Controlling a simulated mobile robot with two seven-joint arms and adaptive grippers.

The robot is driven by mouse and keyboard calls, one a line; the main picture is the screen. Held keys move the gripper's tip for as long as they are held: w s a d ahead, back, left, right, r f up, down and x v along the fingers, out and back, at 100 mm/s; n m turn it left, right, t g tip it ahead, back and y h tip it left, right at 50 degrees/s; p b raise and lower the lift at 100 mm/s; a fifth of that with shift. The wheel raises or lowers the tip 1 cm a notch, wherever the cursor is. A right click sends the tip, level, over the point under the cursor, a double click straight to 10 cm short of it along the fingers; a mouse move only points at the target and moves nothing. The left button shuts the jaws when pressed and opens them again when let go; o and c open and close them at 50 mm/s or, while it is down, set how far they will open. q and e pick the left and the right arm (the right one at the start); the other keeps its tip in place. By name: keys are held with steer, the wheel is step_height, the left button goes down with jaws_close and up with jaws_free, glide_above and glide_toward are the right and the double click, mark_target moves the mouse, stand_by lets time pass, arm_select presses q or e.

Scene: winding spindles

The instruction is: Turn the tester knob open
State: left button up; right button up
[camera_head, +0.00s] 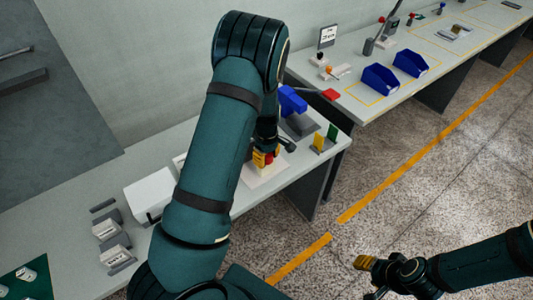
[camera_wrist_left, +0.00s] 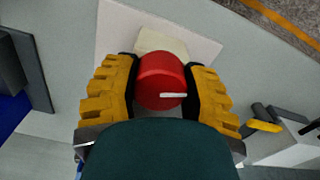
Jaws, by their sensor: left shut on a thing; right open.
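The tester's red round knob (camera_wrist_left: 158,72) is between the yellow fingers of my left gripper (camera_wrist_left: 160,88), which is shut on it from both sides. A white line on the knob's face lies nearly level, pointing right. Behind it are a cream block (camera_wrist_left: 160,40) and a white plate (camera_wrist_left: 205,42). In the head view, my left gripper (camera_head: 264,158) is down at the red knob, over the white plate (camera_head: 265,178); my left arm hides part of this area. My right gripper (camera_head: 365,263) is open and empty, over the floor, well away from the bench.
A blue machine (camera_head: 292,102) with a red part (camera_head: 330,94) stands behind the tester. Yellow and green upright pieces (camera_head: 325,138) are near the bench's right edge. A white box (camera_head: 150,195) lies left of my arm. A second bench holds blue bins (camera_head: 380,80).

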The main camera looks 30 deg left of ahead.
arm_select(q)
steer(key=n+p, duration=0.3)
steer(key=n, duration=0.4)
steer(key=shift+r+p, duration=0.1)
steer(key=shift+p, duration=0.3)
steer(key=n+p, duration=0.2)
steer(key=n, duration=0.2)
steer(key=shift+n+p, duration=0.6)
steer(key=shift+n, duration=0.8)
